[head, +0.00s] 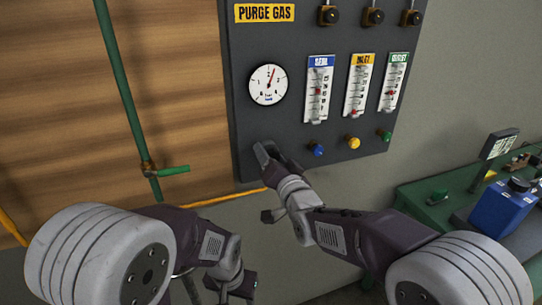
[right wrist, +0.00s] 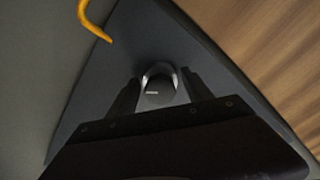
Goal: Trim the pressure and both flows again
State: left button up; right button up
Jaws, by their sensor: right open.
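The dark purge gas panel (head: 240,110) carries a round white pressure gauge (head: 268,85), its needle pointing up and slightly right. Beside it stand three flow tubes with blue (head: 319,90), yellow (head: 358,85) and green (head: 394,82) labels. Below them are a blue knob (head: 317,150), a yellow knob (head: 353,143) and a green knob (head: 385,135). My right gripper (head: 264,154) is at the panel below the gauge. In the right wrist view, its open fingers are on either side of a black knob (right wrist: 158,91) with a silver rim; contact is unclear. My left gripper (head: 238,285) hangs low.
A green pipe with a valve handle (head: 172,171) runs down the wood wall at left. A yellow hose (head: 225,198) passes below the panel. A green bench (head: 430,205) with a blue device (head: 503,207) stands at right.

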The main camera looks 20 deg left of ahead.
grip_shut()
jog(key=shift+f+n+b, duration=0.25)
jog(key=shift+n+b, duration=0.65)
jog(key=shift+n, duration=0.1)
jog(key=shift+r+n+b, duration=0.15)
jog(key=shift+n+b, duration=0.2)
jog(key=shift+n, duration=0.85)
grip_release()
jog(key=shift+d, duration=0.1)
